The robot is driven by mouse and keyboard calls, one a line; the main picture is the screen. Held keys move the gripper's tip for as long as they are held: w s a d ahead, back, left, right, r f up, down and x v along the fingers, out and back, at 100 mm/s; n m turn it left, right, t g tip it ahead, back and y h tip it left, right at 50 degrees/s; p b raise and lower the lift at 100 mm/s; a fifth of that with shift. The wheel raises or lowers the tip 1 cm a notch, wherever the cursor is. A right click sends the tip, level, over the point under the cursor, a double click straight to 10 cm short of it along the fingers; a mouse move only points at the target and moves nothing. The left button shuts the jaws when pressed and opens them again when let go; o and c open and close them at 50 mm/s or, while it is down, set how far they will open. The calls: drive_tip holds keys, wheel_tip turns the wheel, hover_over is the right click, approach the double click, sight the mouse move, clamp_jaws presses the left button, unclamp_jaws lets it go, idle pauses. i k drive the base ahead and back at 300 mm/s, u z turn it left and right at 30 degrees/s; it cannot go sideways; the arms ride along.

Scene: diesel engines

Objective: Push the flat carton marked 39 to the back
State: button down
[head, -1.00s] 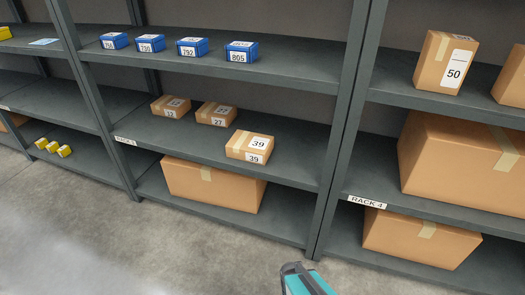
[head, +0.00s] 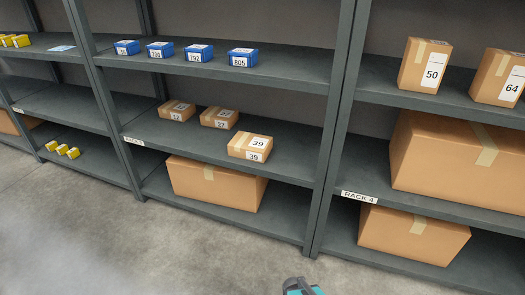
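The flat carton marked 39 (head: 250,147) lies on the middle shelf (head: 290,166) of the centre rack, near the shelf's front edge. It is brown with white labels on its top and front. Bare shelf shows behind it. Only a small teal and dark piece of my arm shows at the bottom edge, on the floor side of the rack and well apart from the carton. The fingers of my gripper cannot be made out.
Flat cartons marked 27 (head: 219,119) and 12 (head: 176,111) lie left of carton 39, farther back. Blue boxes (head: 243,57) stand on the shelf above. A large carton (head: 215,185) sits below. A rack upright (head: 331,130) stands to the right. The floor in front is clear.

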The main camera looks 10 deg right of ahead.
sight(249, 147)
drive_tip(key=k, duration=0.35)
drive_tip(key=u, duration=0.15)
drive_tip(key=i, duration=0.9)
drive_tip(key=z, duration=1.45)
drive_tip(key=k, duration=0.1)
drive_tip(key=u, duration=3)
